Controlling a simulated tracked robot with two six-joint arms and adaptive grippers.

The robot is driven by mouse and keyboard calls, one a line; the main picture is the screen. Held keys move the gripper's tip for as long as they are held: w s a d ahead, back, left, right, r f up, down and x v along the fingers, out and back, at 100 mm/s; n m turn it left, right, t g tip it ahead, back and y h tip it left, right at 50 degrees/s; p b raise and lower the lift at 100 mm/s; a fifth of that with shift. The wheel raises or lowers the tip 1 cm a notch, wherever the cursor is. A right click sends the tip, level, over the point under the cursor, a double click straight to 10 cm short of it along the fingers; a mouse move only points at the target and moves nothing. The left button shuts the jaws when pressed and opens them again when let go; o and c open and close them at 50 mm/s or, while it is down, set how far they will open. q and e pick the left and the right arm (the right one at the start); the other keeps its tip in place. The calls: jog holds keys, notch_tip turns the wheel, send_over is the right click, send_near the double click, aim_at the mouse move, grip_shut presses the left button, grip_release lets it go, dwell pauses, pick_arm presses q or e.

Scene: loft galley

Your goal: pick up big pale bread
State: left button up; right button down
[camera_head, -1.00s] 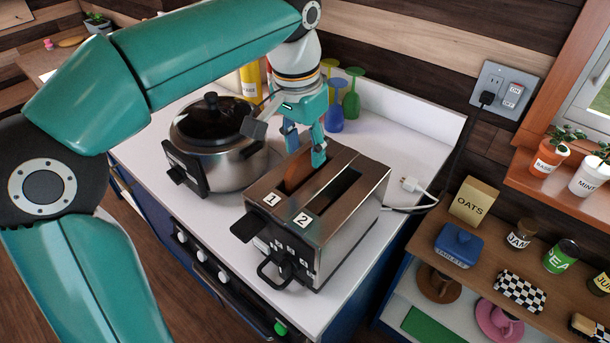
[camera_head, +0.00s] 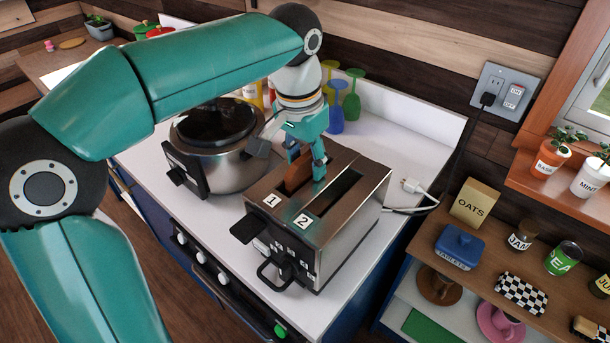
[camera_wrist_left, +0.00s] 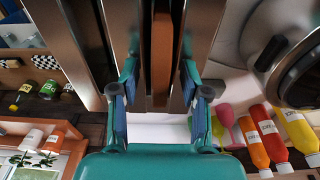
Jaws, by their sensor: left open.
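A brown slice of bread (camera_head: 297,178) stands upright in slot 1 of the steel toaster (camera_head: 348,228), its top edge showing above the slot. It looks brown rather than pale. Slot 2 looks empty. My left gripper (camera_head: 306,163) is over slot 1, pointing down, at the far end of the bread. In the left wrist view my left gripper (camera_wrist_left: 155,88) is open, with one finger on each side of the bread (camera_wrist_left: 161,58) and a gap on both sides. The lower part of the bread is hidden inside the toaster. My right gripper is not in view.
A lidded steel pot (camera_head: 225,160) stands close on the toaster's left. Coloured goblets (camera_head: 352,100) and sauce bottles (camera_wrist_left: 262,140) stand behind. A white plug and cable (camera_head: 418,190) lie right of the toaster. A shelf at right holds an oats box (camera_head: 474,202) and jars.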

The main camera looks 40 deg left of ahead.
pick_arm(q)
grip_shut()
dwell(0.3)
